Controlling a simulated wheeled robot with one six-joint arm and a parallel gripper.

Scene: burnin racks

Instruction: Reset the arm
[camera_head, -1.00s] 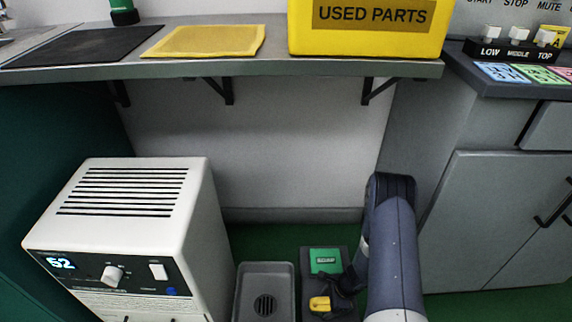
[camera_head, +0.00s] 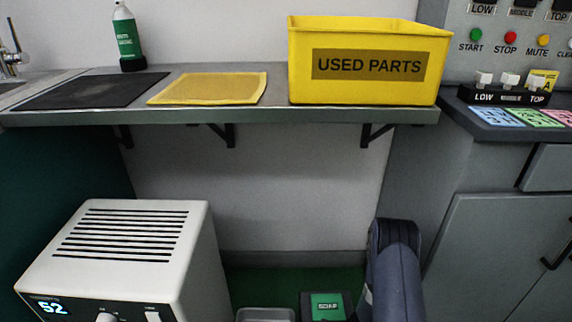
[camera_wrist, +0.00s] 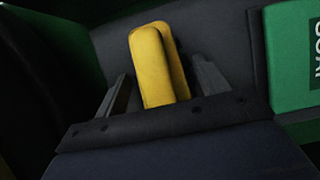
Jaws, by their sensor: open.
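My gripper (camera_wrist: 160,88) shows in the wrist view with its two fingers apart. A yellow block-like object (camera_wrist: 150,65) stands out between and beyond the fingers, with a gap on each side. I cannot tell how far it is from the fingertips. In the head view my arm (camera_head: 394,270) is folded low at the bottom right, and my gripper is out of that view.
A green box (camera_head: 327,306) also shows in the wrist view (camera_wrist: 293,55). A grey tray (camera_head: 265,314) lies beside it. A white unit reading 52 (camera_head: 125,245) stands left. Above, the shelf (camera_head: 280,113) carries a yellow USED PARTS bin (camera_head: 368,90), a yellow cloth (camera_head: 208,88) and a bottle (camera_head: 127,38).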

